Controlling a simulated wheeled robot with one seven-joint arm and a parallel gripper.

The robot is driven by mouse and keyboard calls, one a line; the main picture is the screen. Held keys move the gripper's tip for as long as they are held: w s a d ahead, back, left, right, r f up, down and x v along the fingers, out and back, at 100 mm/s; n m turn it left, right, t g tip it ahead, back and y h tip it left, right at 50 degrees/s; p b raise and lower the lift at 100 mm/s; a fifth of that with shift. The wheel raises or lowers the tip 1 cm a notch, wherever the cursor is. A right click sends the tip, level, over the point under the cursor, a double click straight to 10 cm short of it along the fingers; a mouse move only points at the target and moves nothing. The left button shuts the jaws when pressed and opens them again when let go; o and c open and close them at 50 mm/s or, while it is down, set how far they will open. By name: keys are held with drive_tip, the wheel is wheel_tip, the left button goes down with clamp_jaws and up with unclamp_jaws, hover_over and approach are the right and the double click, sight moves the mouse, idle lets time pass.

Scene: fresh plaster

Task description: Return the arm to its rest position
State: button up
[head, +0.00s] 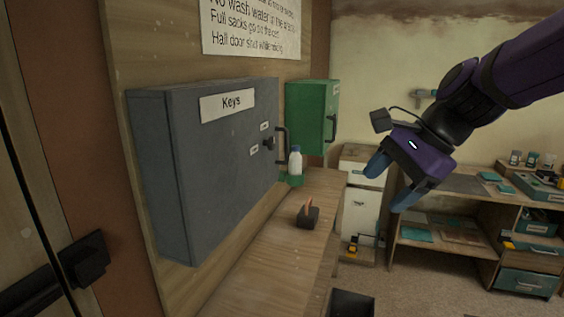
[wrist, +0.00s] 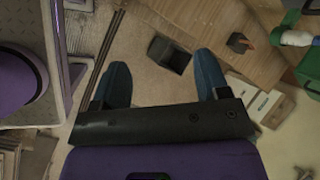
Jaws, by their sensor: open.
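My gripper (head: 390,182) hangs in the air at the right of the head view, at the end of my purple and black arm. Its two blue fingers are apart with nothing between them. In the wrist view my gripper (wrist: 162,85) also shows empty, with the floor and the edge of a wooden counter beyond it. It touches nothing that I can see.
A grey key cabinet (head: 215,150) and a green box (head: 311,115) hang on the left wall. The wooden counter (head: 275,245) below holds a white bottle (head: 295,163) and a small dark block (head: 308,217). A dark bin (head: 351,303) stands beside it. Shelving (head: 440,232) stands at the back right.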

drive_tip(key=s+d+n+t+h, duration=0.2)
drive_tip(key=s+d+n+h, duration=0.4)
drive_tip(key=s+d+n, duration=0.7)
drive_tip(key=shift+s+r+t, duration=0.15)
drive_tip(key=shift+s+t, duration=0.2)
drive_tip(key=shift+t, duration=0.05)
